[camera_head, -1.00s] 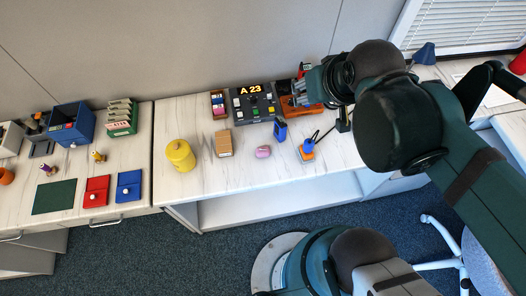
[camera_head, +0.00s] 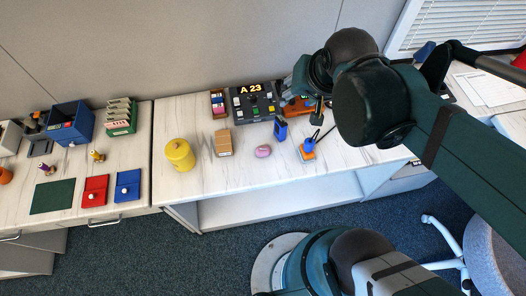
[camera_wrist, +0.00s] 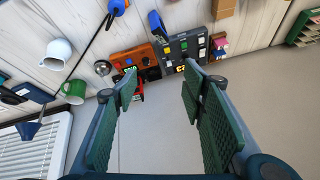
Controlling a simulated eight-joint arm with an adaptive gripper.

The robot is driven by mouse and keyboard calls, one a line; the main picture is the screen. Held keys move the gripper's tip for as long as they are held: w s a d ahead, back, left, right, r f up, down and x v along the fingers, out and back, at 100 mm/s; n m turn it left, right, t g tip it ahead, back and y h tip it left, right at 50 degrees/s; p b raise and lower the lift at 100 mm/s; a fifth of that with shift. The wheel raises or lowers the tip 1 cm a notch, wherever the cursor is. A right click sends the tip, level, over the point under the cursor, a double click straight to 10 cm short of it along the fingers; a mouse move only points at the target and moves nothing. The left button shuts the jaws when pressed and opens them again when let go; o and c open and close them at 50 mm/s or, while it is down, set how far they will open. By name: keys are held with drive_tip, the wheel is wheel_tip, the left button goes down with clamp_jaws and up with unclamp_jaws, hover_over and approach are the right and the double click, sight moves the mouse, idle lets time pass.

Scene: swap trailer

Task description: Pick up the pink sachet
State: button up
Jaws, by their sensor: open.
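The pink sachet (camera_head: 263,151) is a small rounded pink item lying on the white wood-look tabletop (camera_head: 225,178) near its front edge, in the head view. I cannot make it out in the wrist view. My gripper (camera_head: 297,88) is above the back of the table, behind and to the right of the sachet, partly hidden by my arm. In the wrist view my gripper (camera_wrist: 160,88) shows two green padded fingers spread wide with nothing between them. They point toward the control panel and the orange-brown device, well away from the sachet.
A cardboard box (camera_head: 223,143) and a yellow canister (camera_head: 180,155) stand left of the sachet. A blue handheld device (camera_head: 280,129) and a blue-orange item (camera_head: 308,150) stand right of it. The control panel (camera_head: 254,103) is behind. Tabletop around the sachet is bare.

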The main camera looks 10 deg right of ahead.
drive_tip(key=w+a+f+m+g+b, duration=0.25)
drive_tip(key=a+f+m, duration=0.45)
drive_tip(key=f, duration=0.4)
drive_tip(key=m+g+b, duration=0.1)
drive_tip(key=m+g, duration=0.2)
drive_tip(key=m, duration=0.4)
hover_over(261, 150)
wheel_tip(261, 150, down, 10)
drive_tip(key=shift+w, duration=0.1)
drive_tip(key=shift+a+f+m, duration=0.2)
drive_tip(key=shift+f+m, duration=0.3)
drive_tip(key=shift+m, duration=0.1)
drive_tip(key=shift+f, duration=0.15)
drive_tip(key=shift+f+b, duration=0.6)
drive_tip(key=shift+f, duration=0.55)
drive_tip(key=shift+f, duration=0.15)
drive_tip(key=shift+d+f+b, duration=0.15)
drive_tip(key=shift+f+b, duration=0.35)
drive_tip(key=shift+f, duration=0.75)
drive_tip(key=shift+d+f+b, duration=0.1)
drive_tip(key=shift+f+b, duration=0.4)
drive_tip(key=shift+f, duration=0.7)
drive_tip(key=shift+c, duration=0.5)
